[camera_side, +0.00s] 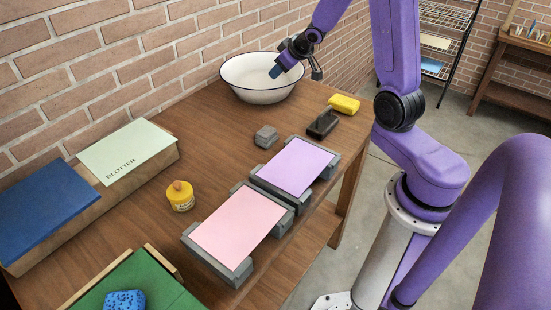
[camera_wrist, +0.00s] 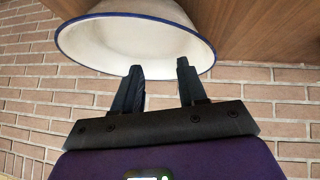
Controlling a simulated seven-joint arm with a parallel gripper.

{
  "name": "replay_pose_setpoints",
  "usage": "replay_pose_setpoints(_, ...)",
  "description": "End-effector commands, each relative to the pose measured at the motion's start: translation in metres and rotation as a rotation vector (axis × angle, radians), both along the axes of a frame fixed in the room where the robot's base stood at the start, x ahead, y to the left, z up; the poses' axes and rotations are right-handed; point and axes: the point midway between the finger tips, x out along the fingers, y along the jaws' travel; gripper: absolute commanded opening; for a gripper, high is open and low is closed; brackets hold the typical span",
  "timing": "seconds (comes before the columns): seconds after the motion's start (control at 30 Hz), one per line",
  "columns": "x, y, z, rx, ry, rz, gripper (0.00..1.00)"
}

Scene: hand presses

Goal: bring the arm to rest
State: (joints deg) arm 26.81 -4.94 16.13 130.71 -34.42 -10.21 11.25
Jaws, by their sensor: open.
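My purple arm reaches over the back of the table, and my gripper (camera_side: 280,66) is at the white basin with the dark rim (camera_side: 245,92). In the wrist view my gripper (camera_wrist: 159,68) shows two dark fingers standing apart with nothing between them. The basin (camera_wrist: 130,38) lies beyond the fingertips in that view. I cannot tell how far the fingertips are from the basin.
A brick wall stands behind.

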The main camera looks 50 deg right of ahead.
Motion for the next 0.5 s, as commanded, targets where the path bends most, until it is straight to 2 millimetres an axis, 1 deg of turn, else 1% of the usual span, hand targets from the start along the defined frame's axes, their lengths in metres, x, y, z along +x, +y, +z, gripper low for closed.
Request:
replay_pose_setpoints(0.03, -0.001, 0.017, 0.003, -0.004, 0.017, 0.032, 0.42)
replay_pose_setpoints(0.1, -0.004, 0.038, 0.005, -0.010, 0.046, 0.072, 0.42)
replay_pose_setpoints(0.27, -0.019, 0.087, 0.010, -0.019, 0.114, 0.164, 0.42)
replay_pose_setpoints(0.3, -0.024, 0.098, 0.011, -0.023, 0.131, 0.188, 0.42)
replay_pose_setpoints(0.37, -0.033, 0.115, 0.013, -0.026, 0.156, 0.224, 0.42)
replay_pose_setpoints(0.5, -0.059, 0.153, 0.016, -0.037, 0.220, 0.311, 0.42)
